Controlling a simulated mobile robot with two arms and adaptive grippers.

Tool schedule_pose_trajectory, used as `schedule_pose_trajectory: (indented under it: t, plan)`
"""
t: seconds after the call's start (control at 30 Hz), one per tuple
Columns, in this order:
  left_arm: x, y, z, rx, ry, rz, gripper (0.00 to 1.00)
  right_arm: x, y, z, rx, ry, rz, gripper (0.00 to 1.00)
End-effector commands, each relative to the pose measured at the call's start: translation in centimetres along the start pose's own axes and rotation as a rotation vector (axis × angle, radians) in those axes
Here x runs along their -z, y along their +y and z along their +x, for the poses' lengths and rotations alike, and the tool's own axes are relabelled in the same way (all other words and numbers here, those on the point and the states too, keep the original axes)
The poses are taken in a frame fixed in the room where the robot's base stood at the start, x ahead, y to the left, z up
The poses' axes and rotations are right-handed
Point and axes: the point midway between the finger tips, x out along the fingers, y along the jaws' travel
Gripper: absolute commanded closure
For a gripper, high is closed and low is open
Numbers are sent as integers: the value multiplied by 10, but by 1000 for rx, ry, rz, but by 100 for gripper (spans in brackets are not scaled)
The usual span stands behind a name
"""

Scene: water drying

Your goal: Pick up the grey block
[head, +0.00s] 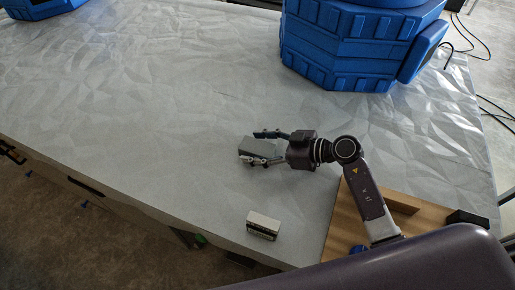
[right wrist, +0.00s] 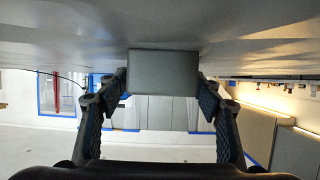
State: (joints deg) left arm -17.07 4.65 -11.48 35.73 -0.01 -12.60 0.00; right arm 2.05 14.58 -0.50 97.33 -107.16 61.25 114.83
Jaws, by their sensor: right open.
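The grey block (head: 258,146) lies on the pale crinkled table cover near the middle of the head view. My right gripper (head: 252,148) reaches it from the right, with one finger along its far side and one along its near side. In the right wrist view the grey block (right wrist: 163,73) sits between the two fingertips (right wrist: 163,88). The right gripper is open around the block; I cannot tell whether either finger touches it. My left gripper is not in view.
Large blue containers (head: 345,45) stand at the back. A small pale-topped box (head: 263,224) lies near the table's front edge. A wooden board (head: 343,225) lies at the right, under my arm. The table cover (head: 150,130) left of the block is clear.

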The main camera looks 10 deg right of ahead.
Motion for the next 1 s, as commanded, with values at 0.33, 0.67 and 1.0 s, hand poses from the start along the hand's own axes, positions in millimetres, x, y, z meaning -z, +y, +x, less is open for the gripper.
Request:
schedule_pose_trajectory:
  t: [0.33,0.67,1.0]
  plan:
    - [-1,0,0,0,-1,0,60,0,0,0,0,0,1,72]
    - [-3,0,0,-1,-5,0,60,0,0,-1,0,0,0,87]
    - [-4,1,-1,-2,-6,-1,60,23,0,-10,0,1,-6,87]
